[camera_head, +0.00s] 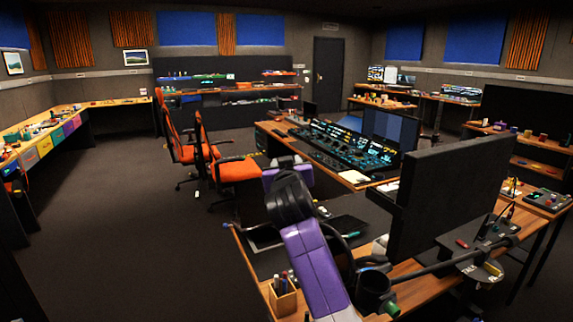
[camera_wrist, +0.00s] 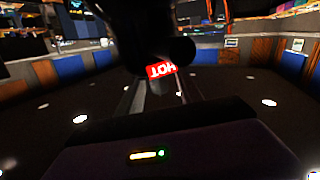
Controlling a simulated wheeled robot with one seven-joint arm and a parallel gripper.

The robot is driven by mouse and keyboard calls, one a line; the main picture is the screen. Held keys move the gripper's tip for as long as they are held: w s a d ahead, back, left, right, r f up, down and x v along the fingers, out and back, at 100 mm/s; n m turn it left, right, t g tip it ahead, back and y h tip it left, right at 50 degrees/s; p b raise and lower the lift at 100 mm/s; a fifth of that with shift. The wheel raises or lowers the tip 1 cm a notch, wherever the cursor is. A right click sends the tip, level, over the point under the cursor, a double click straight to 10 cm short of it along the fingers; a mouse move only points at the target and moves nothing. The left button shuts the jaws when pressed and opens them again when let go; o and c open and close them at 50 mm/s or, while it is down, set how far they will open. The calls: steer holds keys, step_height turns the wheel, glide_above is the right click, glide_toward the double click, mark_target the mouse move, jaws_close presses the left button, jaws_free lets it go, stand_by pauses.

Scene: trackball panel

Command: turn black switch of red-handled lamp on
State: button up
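In the wrist view, two dark finger shapes of my gripper (camera_wrist: 156,92) point away from the camera. A black rounded object (camera_wrist: 150,30) fills the upper middle, with a red label (camera_wrist: 161,70) reading "HOT" upside down close to the fingertips. I cannot tell whether this is the lamp, or whether the fingers touch it. No red handle and no black switch can be made out. In the head view my purple arm reaches over the near desk (camera_head: 425,290), and my gripper is hidden behind it.
A large black monitor (camera_head: 450,190) stands right of my arm. A black boom (camera_head: 440,268) and a pen holder (camera_head: 283,297) are near it. A mixing console (camera_head: 345,145) lies beyond, with orange chairs (camera_head: 232,168) to its left. Open floor (camera_head: 120,230) lies left.

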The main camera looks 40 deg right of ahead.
steer(key=b+v, duration=0.2)
steer(key=v, duration=0.5)
steer(key=shift+s+a, duration=0.25)
steer(key=shift+s, duration=0.05)
steer(key=shift+r, duration=0.1)
